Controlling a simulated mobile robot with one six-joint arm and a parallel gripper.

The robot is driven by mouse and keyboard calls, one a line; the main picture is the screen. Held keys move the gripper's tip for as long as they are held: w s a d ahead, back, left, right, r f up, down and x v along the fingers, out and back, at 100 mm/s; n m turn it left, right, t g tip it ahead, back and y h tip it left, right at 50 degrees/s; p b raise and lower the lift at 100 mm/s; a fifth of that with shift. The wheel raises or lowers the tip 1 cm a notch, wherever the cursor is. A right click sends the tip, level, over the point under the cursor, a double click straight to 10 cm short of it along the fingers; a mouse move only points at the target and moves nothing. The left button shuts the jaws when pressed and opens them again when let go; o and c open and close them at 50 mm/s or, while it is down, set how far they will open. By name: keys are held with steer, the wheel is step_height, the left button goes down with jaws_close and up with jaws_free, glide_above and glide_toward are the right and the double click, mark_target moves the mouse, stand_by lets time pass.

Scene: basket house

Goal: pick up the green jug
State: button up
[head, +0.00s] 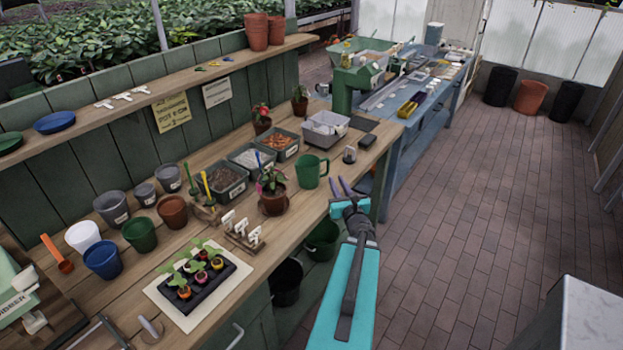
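The green jug (308,172) stands upright on the wooden potting bench (225,308), near its right front edge. Its handle is on the right side, facing my gripper. My gripper (340,184) is just to the right of the jug, past the bench edge, with its two dark fingers spread apart and nothing between them. The fingers point away toward the back of the bench. A gap shows between the fingers and the jug.
A potted plant (272,190) stands left of the jug. Grey trays of soil and chips (249,158) are behind it, with a grey bin (325,128) farther back. A small labelled item (350,154) stands behind my gripper. The brick aisle (480,220) is clear.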

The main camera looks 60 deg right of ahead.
mark_target(328, 168)
steer(key=shift+w+d+f+b, duration=0.2)
steer(key=shift+w+d+b, duration=0.35)
steer(key=shift+b, duration=2.1)
steer(key=w+b, duration=0.1)
steer(key=b, duration=0.4)
steer(key=shift+d, duration=0.3)
steer(key=shift+w+d+b, duration=0.2)
steer(key=shift+b, duration=0.75)
steer(key=w+d+b, duration=0.1)
steer(key=b, duration=0.3)
steer(key=shift+w+b, duration=0.1)
steer(key=shift+b, duration=0.3)
steer(key=shift+w+d+r+b, duration=0.15)
steer(key=shift+w+d+b, duration=0.1)
steer(key=shift+b, duration=1.3)
steer(key=shift+w+d, duration=0.1)
steer(key=shift+x, duration=2.45)
steer(key=shift+w, duration=0.1)
